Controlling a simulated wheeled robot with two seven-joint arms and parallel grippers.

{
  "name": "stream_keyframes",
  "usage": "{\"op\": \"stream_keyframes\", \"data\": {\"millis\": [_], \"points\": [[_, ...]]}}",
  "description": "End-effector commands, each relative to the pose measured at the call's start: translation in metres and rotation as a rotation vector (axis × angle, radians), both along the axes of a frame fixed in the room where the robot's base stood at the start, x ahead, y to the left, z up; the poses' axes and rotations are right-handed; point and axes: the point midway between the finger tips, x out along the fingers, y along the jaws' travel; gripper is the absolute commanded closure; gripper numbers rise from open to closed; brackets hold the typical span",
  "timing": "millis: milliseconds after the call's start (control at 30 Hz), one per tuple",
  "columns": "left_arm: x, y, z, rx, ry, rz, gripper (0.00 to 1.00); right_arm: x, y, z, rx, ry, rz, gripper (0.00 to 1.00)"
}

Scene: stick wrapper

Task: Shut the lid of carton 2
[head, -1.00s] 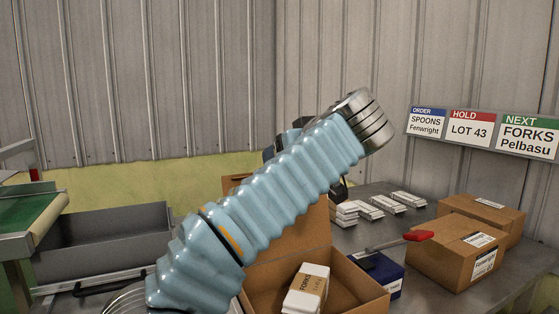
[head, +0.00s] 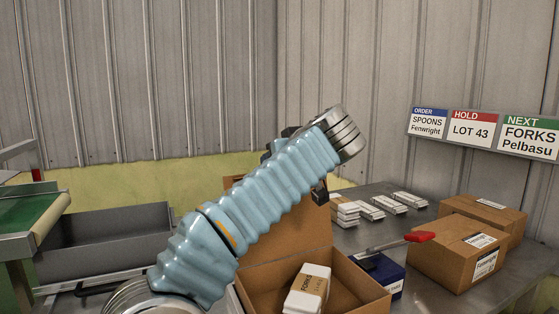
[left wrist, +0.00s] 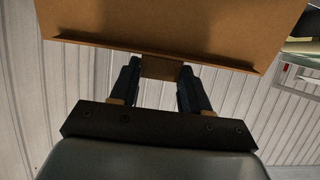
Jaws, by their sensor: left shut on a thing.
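An open brown carton (head: 365,292) stands on the table in the head view. No number shows on it. Its lid (head: 290,247) stands up at the back, partly hidden by my left arm. A white packet with a brown forks label (head: 308,289) is inside. In the left wrist view the lid (left wrist: 175,25) fills the top. My left gripper (left wrist: 158,76) is shut on a small brown tab (left wrist: 161,67) at the lid's edge, one dark finger on each side. In the head view this gripper is mostly hidden behind the wrist. My right gripper is not in view.
A dark blue box (head: 388,275) sits right of the carton, with a red-handled tool (head: 420,236) by it. Two closed cartons (head: 455,255) (head: 487,217) stand further right. White packets (head: 370,210) lie behind. A grey bin (head: 105,240) is at left.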

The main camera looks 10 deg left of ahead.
Motion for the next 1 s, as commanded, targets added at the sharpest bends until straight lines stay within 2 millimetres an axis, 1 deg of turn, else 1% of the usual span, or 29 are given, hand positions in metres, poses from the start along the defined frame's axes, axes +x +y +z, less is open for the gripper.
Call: {"op": "stream_keyframes", "data": {"millis": [33,133,167,333,467,567,733,1000], "points": [[0.000,0.000,0.000,0.000,0.000,0.000,0.83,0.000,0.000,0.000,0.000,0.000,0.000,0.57],[0.000,0.000,0.000,0.000,0.000,0.000,0.98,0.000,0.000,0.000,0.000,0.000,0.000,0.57],[0.000,0.000,0.000,0.000,0.000,0.000,1.00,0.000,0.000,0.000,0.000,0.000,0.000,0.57],[-0.001,-0.001,-0.001,0.002,-0.004,-0.001,1.00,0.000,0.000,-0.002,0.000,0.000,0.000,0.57],[-0.005,-0.004,-0.003,0.016,-0.024,0.000,1.00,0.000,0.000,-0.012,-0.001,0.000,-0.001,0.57],[-0.013,-0.009,-0.004,0.039,-0.058,-0.002,1.00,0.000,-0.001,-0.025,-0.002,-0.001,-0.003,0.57],[-0.032,-0.022,-0.007,0.099,-0.148,-0.004,1.00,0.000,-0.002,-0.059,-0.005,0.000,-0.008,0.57],[-0.068,-0.047,-0.012,0.213,-0.317,-0.004,1.00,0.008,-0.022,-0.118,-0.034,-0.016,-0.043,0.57]]}}
